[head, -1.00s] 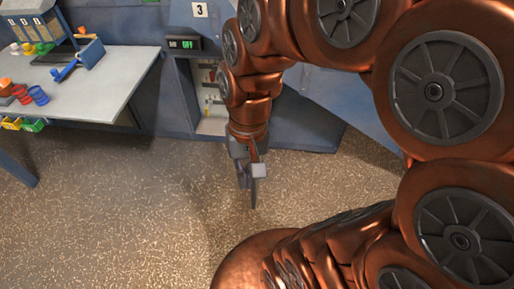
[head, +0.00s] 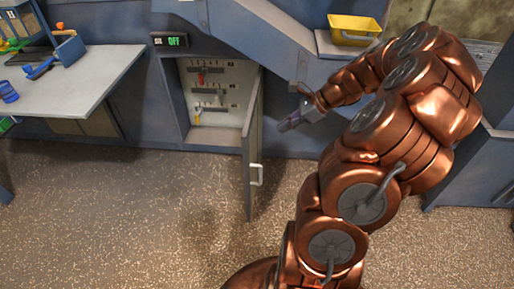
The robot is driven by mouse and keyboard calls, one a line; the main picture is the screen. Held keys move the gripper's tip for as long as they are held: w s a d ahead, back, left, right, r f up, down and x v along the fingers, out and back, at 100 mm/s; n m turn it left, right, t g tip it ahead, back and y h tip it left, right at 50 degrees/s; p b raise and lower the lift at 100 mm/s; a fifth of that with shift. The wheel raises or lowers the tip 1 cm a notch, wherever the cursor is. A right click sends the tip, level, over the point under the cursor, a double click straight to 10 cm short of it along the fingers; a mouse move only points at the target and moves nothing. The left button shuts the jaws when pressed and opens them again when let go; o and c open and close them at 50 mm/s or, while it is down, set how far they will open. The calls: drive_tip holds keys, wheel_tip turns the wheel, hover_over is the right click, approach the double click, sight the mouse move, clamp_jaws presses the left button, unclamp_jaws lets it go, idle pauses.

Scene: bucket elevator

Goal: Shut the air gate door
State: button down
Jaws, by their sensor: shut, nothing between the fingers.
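The air gate door (head: 251,150) is a grey panel standing open in the head view. It is hinged at the right side of a wall recess (head: 175,100) and sticks out toward me. A pale handle (head: 257,174) is on its right face, low near the outer edge. Inside the recess, a light panel (head: 221,95) carries several small levers, one with a red knob and one yellow. My gripper (head: 285,125) is shut and empty. It is to the right of the door, with a visible gap between them in the picture.
A workbench (head: 95,75) with blue items stands at the left. A yellow bin (head: 354,30) sits on a ledge at the upper right. The speckled floor (head: 130,220) before the recess is clear.

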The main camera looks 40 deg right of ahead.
sight(248, 145)
drive_tip(key=shift+m+t, duration=0.3)
drive_tip(key=shift+m, duration=0.3)
drive_tip(key=shift+w+d+b+x, duration=0.2)
drive_tip(key=shift+b+x, duration=0.05)
drive_tip(key=shift+x, duration=1.8)
drive_tip(key=shift+w+d+b+x, duration=0.15)
drive_tip(key=shift+b+x, duration=0.15)
drive_tip(key=shift+x, duration=1.8)
drive_tip(key=shift+w+d+b+x, duration=0.2)
drive_tip(key=shift+b+x, duration=0.05)
drive_tip(key=shift+x, duration=1.8)
